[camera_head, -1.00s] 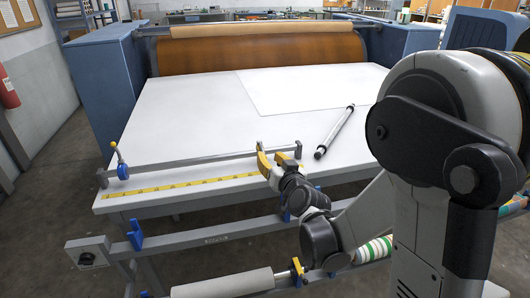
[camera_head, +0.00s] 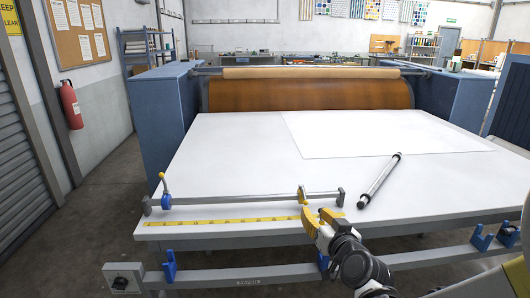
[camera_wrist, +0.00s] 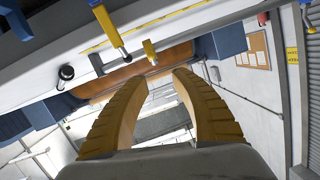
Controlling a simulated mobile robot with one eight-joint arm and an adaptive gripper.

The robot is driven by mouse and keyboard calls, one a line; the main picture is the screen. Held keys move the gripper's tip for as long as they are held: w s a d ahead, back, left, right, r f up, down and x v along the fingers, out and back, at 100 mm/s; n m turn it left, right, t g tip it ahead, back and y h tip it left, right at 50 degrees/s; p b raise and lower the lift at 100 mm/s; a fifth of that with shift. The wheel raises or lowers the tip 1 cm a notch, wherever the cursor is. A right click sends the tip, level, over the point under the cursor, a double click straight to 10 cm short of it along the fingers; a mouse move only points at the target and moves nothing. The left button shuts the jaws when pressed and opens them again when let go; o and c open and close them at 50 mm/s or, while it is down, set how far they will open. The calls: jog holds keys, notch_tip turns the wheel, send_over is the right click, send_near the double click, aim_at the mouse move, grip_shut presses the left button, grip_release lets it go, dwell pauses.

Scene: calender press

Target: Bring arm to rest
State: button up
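My gripper (camera_head: 320,219) has yellow ridged fingers and is at the front edge of the white table, near the right end of the clamp bar. In the wrist view its two fingers (camera_wrist: 160,80) stand apart with nothing between them, so it is open and empty. My dark wrist and forearm reach in from the lower right of the head view. Part of the arm is outside that view.
The white table (camera_head: 230,150) bears a clamp bar (camera_head: 240,199), a yellow ruler strip (camera_head: 225,221), a white sheet (camera_head: 370,132) and a dark-ended rod (camera_head: 380,180). A brown roller (camera_head: 310,96) stands behind. Blue brackets (camera_head: 482,237) sit on the front rail. The left floor is clear.

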jog(key=s+f+n+g+h, duration=0.1)
jog(key=s+g, duration=0.7)
jog(key=s, duration=1.5)
jog(key=shift+s+f+h, duration=0.3)
jog(key=shift+s, duration=0.05)
